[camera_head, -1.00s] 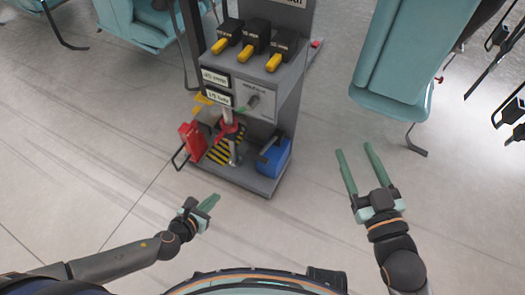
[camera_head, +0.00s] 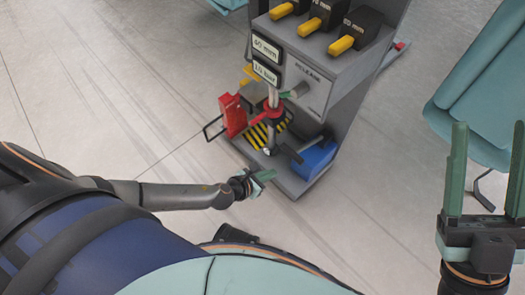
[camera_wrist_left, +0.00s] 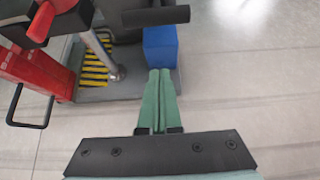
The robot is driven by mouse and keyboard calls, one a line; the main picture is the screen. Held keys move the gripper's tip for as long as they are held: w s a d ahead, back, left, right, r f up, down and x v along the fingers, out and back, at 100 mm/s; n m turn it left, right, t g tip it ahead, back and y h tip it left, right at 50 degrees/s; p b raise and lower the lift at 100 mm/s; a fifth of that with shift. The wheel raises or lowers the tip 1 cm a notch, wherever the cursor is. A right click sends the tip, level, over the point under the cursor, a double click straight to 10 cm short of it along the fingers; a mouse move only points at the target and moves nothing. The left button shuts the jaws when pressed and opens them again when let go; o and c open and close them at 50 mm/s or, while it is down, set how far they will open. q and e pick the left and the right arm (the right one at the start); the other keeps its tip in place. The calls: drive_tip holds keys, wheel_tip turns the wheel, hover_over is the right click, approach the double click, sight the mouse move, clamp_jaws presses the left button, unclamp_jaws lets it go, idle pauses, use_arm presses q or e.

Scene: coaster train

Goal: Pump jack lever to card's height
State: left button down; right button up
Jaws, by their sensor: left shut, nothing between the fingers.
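The jack stand (camera_head: 300,185) is a grey unit with a metal post and a red collar (camera_head: 273,113) above a yellow-black striped plate (camera_head: 262,133). A black bar (camera_head: 288,153), perhaps the lever, lies low beside the post; a black bar also crosses the top of the left wrist view (camera_wrist_left: 155,16). Two white cards are on the stand: the upper (camera_head: 266,47) seems to read 40 mm, the lower (camera_head: 265,72) about 10 bar. My left gripper (camera_head: 268,175) is shut and empty, just in front of the base. My right gripper (camera_head: 488,130) is open and empty at far right.
A blue block (camera_head: 315,160) sits on the base's right side. A red box (camera_head: 233,115) with a wire handle stands on the left. A teal seat (camera_head: 480,100) is at right; the floor at left is clear.

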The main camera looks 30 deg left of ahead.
use_arm(q)
drive_tip(key=shift+w+d+r, duration=0.15)
drive_tip(key=shift+w+d, duration=0.2)
drive_tip(key=shift+w, duration=0.55)
drive_tip(key=shift+w+d+r, duration=0.1)
drive_tip(key=shift+w+d, duration=0.2)
drive_tip(key=shift+w, duration=0.6)
drive_tip(key=shift+w+d+r, duration=0.15)
drive_tip(key=shift+w+d, duration=0.2)
drive_tip(key=shift+w, duration=0.55)
use_arm(e)
drive_tip(key=shift+f, duration=0.45)
drive_tip(key=shift+w, duration=0.1)
use_arm(q)
drive_tip(key=shift+r, duration=0.1)
drive_tip(key=shift+w+d+r+p, duration=0.15)
drive_tip(key=shift+w+r+p, duration=0.2)
drive_tip(key=shift+r+p, duration=0.55)
use_arm(e)
wheel_tip(320, 180, up, 2)
drive_tip(key=shift+d+r, duration=0.1)
drive_tip(key=shift+r, duration=0.1)
use_arm(q)
drive_tip(key=shift+f, duration=0.15)
